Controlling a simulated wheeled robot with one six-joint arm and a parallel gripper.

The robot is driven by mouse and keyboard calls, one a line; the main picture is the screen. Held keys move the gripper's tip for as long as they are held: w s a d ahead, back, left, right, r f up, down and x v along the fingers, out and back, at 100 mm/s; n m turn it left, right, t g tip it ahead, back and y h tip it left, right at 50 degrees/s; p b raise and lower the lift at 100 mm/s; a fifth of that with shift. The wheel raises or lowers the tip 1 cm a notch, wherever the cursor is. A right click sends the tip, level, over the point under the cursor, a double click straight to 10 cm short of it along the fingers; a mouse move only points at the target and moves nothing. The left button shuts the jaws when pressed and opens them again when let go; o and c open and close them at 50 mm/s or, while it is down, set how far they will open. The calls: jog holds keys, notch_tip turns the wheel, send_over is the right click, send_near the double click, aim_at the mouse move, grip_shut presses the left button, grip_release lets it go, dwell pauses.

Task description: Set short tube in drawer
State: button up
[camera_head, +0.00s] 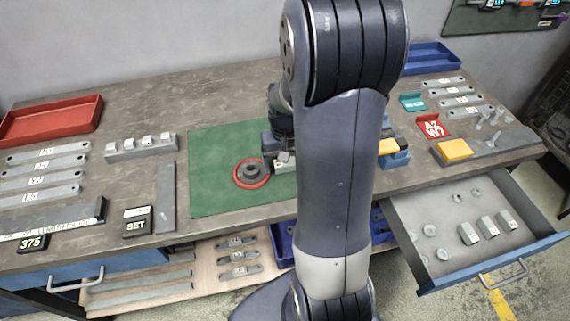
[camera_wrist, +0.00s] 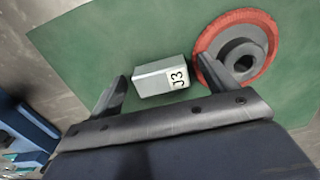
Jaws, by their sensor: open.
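A short grey square tube (camera_wrist: 160,78) labelled J3 lies on the green mat (camera_wrist: 110,35). In the head view the tube (camera_head: 283,164) is partly hidden by my arm. My gripper (camera_wrist: 165,85) is open, with one finger on each side of the tube; I cannot tell if either touches it. In the head view my gripper (camera_head: 282,150) is over the mat and mostly hidden. The drawer (camera_head: 418,262) at the right is pulled open. Several short labelled tubes (camera_head: 487,227) and some round pieces lie inside it.
A red-rimmed grey round part (camera_head: 252,173) sits close beside the tube, near one finger in the wrist view. A yellow-topped block (camera_head: 453,150) and loose bolts stand on the bench above the drawer. The drawer has bare floor between its contents.

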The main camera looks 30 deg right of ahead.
jog(key=c, duration=1.2)
jog(key=shift+o, duration=0.2)
notch_tip(320, 180, up, 10)
